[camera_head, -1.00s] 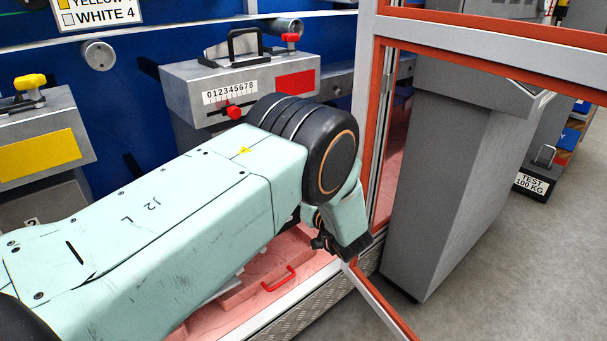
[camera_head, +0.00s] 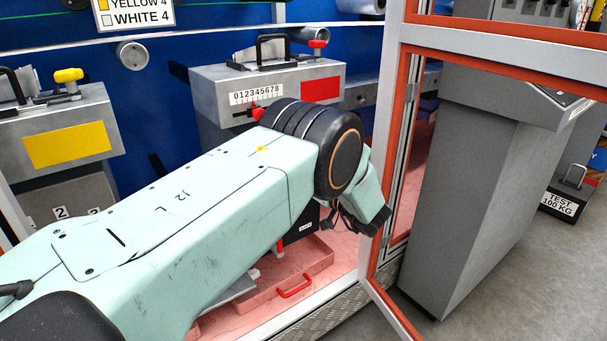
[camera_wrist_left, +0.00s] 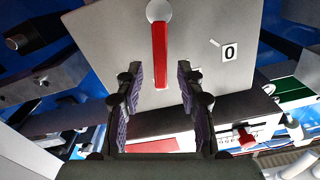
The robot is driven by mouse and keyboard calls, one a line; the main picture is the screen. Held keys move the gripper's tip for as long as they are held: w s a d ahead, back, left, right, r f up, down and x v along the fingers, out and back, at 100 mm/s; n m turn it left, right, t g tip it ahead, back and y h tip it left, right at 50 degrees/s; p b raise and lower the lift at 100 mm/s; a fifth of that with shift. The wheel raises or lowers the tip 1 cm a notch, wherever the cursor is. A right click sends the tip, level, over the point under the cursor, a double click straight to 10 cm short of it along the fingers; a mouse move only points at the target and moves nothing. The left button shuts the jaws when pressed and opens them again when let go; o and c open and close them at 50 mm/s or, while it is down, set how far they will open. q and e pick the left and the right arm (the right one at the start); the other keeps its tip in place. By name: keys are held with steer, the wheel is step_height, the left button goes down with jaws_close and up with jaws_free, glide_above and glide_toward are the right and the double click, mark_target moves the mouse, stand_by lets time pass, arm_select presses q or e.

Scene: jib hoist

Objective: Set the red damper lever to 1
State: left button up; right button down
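The red damper lever (camera_wrist_left: 160,55), with a pale round knob (camera_wrist_left: 158,10) at its end, stands out on a grey panel (camera_wrist_left: 110,40) in the left wrist view. A mark "0" (camera_wrist_left: 230,51) is on the panel to its right. My left gripper (camera_wrist_left: 158,75) is open, with a dark finger on each side of the lever's near end in the picture; I cannot tell the depth or any contact. In the head view my left arm hides the lever's panel, and my left gripper (camera_head: 350,222) is mostly hidden. My right gripper is not in view.
A grey box (camera_head: 225,78) with a number scale (camera_head: 257,94), a red knob (camera_head: 258,114) and a red plate (camera_head: 321,91) stands behind my arm. An open red-edged door frame (camera_head: 397,150) is close on the right. A red tray (camera_head: 318,258) lies below.

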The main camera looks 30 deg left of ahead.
arm_select(q)
steer(key=shift+w+a+r, duration=0.15)
steer(key=shift+a, duration=0.35)
jaws_close()
stand_by(0.5)
